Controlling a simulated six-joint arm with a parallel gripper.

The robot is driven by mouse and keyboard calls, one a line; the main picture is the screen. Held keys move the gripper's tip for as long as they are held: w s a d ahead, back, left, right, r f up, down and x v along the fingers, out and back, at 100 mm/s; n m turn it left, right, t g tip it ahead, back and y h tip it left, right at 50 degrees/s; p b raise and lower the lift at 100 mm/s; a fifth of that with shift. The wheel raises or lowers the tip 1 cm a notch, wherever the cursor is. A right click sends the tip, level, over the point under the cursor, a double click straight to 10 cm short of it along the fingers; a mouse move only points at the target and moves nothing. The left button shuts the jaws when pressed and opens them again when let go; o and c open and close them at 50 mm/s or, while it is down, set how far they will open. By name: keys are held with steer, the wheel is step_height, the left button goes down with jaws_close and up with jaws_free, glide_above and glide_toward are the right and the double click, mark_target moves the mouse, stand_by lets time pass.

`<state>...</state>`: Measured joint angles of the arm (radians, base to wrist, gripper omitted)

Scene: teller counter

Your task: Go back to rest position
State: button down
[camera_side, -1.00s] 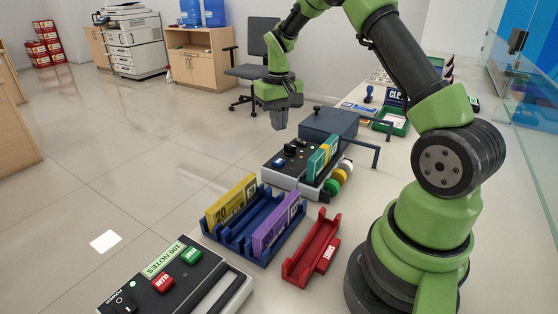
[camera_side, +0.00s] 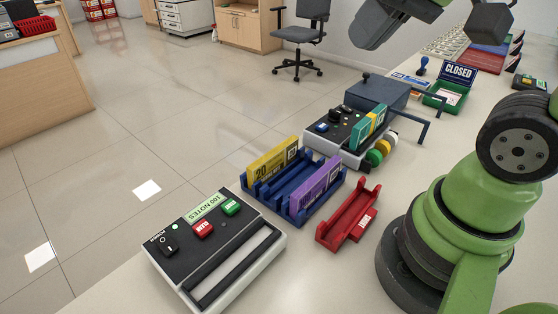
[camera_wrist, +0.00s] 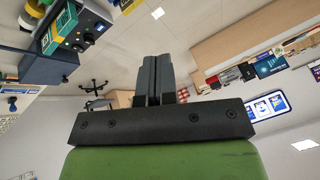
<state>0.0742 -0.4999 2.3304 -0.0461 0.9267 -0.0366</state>
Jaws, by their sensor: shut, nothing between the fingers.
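My gripper (camera_wrist: 152,80) is shut and empty in the wrist view, its two dark fingers together. That view looks out over the room upside down. In the side view, a dark grey part of my arm's end shows at the top edge, high above the counter, and I cannot make out the fingertips there. It touches nothing on the counter.
The counter holds a counting machine (camera_side: 181,241), a blue rack (camera_side: 265,200) with yellow and purple note bundles, an empty red tray (camera_side: 338,222), a second machine (camera_side: 319,147) with a teal bundle, a grey box (camera_side: 377,93) and a CLOSED sign (camera_side: 458,73). Air above them is clear.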

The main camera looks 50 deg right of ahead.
steer(key=shift+t+y, duration=0.4)
steer(key=shift+t, duration=0.2)
steer(key=s, duration=0.1)
steer(key=s+a, duration=0.1)
steer(key=s, duration=0.2)
steer(key=shift+a+f, duration=0.3)
steer(key=shift+a, duration=0.1)
